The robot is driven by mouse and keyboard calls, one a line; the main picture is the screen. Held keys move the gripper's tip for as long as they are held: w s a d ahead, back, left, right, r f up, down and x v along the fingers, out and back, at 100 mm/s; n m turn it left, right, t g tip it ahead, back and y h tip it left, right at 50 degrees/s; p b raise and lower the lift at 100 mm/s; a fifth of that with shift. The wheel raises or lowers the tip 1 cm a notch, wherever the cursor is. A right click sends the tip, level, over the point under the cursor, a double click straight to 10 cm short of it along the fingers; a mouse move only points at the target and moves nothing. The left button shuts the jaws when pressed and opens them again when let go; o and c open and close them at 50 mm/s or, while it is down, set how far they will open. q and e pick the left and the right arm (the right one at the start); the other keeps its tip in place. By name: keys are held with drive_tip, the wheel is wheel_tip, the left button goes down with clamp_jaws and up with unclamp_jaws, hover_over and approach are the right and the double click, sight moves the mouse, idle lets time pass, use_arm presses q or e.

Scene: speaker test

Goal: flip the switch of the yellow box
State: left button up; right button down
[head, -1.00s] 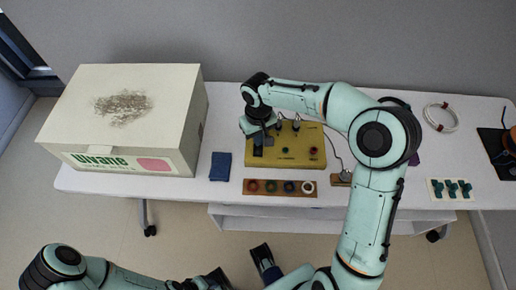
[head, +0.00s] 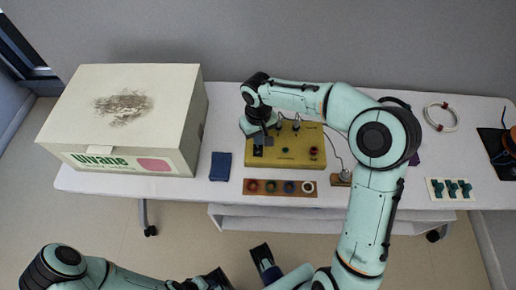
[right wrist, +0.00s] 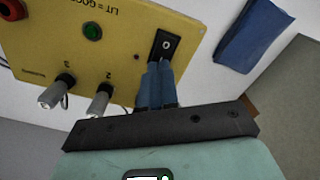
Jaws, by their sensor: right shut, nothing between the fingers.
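The yellow box (head: 297,158) stands on the white table. In the right wrist view the yellow box (right wrist: 120,45) has a black rocker switch (right wrist: 165,45) marked "0" and a green round lamp (right wrist: 92,31). I cannot tell if the lamp is lit. My right gripper (head: 258,141) is over the box's left part. In the right wrist view the right gripper (right wrist: 157,72) is shut and empty, its blue fingertips at the switch's near edge; contact is unclear. My left arm (head: 65,262) is low at the left; its gripper's jaws are not clear.
Clips with cables (right wrist: 57,92) stand on the box. A large carton (head: 185,110) is left, a blue cloth (head: 220,166) beside the box, and a brown strip with coloured rings (head: 270,187) in front. A white coil (head: 441,117) and a card with teal pieces (head: 450,189) lie right.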

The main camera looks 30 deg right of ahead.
drive_tip(key=shift+f+b, duration=0.7)
drive_tip(key=shift+f, duration=0.3)
idle(0.6)
drive_tip(key=shift+r, duration=0.1)
drive_tip(key=shift+r+p, duration=2.75)
drive_tip(key=shift+r, duration=0.75)
